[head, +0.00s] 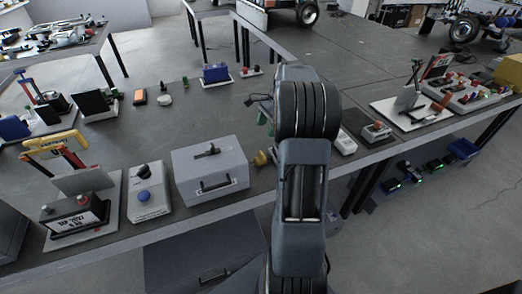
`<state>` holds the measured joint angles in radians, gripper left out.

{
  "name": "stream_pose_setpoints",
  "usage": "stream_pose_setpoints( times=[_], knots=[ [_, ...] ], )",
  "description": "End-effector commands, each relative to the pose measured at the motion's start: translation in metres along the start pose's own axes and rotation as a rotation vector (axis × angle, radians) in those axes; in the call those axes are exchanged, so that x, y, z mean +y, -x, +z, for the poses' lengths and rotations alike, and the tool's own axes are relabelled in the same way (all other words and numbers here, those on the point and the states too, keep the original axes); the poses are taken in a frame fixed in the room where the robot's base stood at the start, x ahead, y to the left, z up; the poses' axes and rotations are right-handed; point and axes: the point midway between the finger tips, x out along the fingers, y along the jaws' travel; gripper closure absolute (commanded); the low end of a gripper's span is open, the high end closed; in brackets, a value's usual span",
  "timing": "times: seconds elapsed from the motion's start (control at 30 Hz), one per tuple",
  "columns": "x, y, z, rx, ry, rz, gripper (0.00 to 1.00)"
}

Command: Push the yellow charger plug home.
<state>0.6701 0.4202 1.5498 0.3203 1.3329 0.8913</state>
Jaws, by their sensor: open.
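A yellow piece (263,158), which looks like the charger plug, shows at the right side of a grey box (210,172) on the bench. My arm hides what lies to its right, so I cannot tell how far in it sits. My gripper (266,124) shows only in part at the left of my arm, as dark parts with green tips. It is open, a little above and behind the yellow piece in the picture, apparently apart from it. The socket is not clearly visible.
Left of the grey box stand a grey control box with a blue button (148,192) and a battery unit with a yellow-handled clamp (75,212). More devices crowd the right bench end, including a red-buttoned box (377,132). The bench behind the grey box is fairly clear.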

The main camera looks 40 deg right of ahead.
Motion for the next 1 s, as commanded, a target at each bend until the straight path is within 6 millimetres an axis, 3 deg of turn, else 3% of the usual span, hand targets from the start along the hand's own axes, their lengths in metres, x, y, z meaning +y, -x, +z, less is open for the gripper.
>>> stream_pose_setpoints(
  times=[0.1,0.23,0.7,1.0],
  knots=[
    [-0.003,0.002,-0.024,-0.033,-0.106,-0.005,0.38],
    [-0.003,-0.004,-0.034,-0.049,-0.156,-0.007,0.38],
    [-0.004,-0.088,-0.03,-0.051,-0.162,-0.006,0.38],
    [-0.005,-0.125,-0.028,-0.049,-0.16,-0.009,0.38]
  ],
)
